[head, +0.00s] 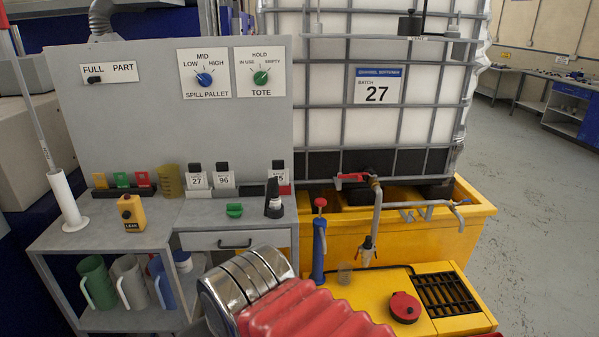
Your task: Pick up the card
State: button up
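Several pieces could be the card, and I cannot tell which is meant. A white batch card marked 27 (377,86) is fixed to the tote cage. My gripper's fingers are not in view; only a silver and red ribbed part, probably my arm, shows at the bottom centre.
The grey bench (150,226) also carries a yellow button box (131,212), a green clip-like piece (235,210) and a dark bottle (273,199). Jugs stand below. The yellow spill pallet (400,232) with valve and pipe fills the right. Open floor (545,200) lies far right.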

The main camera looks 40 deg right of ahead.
aim_at(278, 170)
jog(key=z, duration=0.65)
jog(key=i, duration=0.9)
jog(key=z, duration=0.6)
